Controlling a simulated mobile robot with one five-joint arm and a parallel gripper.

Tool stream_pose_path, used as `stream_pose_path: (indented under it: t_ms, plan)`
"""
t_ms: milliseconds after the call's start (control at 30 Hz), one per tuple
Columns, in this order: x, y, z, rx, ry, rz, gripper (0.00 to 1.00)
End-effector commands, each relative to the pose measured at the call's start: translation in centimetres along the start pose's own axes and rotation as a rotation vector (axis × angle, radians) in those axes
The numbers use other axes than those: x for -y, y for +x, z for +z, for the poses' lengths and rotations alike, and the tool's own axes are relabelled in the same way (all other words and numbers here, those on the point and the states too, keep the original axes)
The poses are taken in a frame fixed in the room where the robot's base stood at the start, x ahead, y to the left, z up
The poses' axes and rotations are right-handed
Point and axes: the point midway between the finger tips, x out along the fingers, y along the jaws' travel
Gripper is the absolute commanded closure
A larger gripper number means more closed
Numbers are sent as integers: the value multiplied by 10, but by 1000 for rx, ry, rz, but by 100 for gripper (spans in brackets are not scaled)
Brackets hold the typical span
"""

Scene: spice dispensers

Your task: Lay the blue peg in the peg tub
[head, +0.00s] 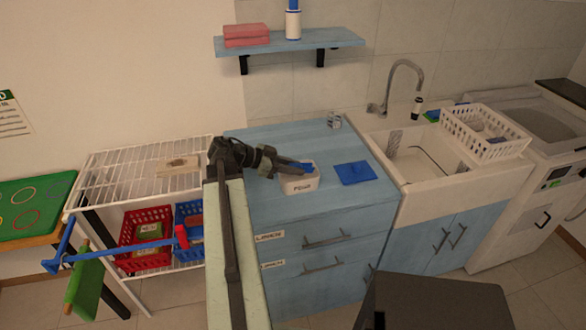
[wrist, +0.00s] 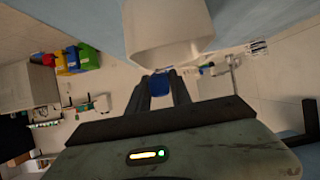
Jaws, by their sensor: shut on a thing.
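The white peg tub (head: 299,184), with dark lettering on its front, stands on the blue counter. In the wrist view the tub (wrist: 165,35) is a large pale shape just beyond my fingertips. My gripper (head: 288,162) is at the tub's rim, over its left part. It is shut on the blue peg (head: 302,166), which lies over the tub's opening. In the wrist view the blue peg (wrist: 159,86) shows between the two fingers of my gripper (wrist: 158,92). I cannot tell whether the peg touches the tub, and the tub's inside is hidden.
A blue cloth or mat (head: 355,173) lies right of the tub, with bare counter (head: 290,140) behind. A sink (head: 420,165) and white basket (head: 485,132) are further right. A wire rack (head: 130,170) with red and blue crates stands left. A shelf (head: 290,43) hangs above.

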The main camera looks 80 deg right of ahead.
Motion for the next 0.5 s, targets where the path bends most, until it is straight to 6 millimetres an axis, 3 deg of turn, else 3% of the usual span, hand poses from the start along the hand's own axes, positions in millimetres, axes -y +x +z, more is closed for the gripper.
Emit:
stream_pose_path:
  t_ms: [233,267,333,500]
  plan:
    - [0,0,1,0,0,0,97]
    - [0,0,1,0,0,0,72]
    - [0,0,1,0,0,-1,52]
    - [0,0,1,0,0,-1,49]
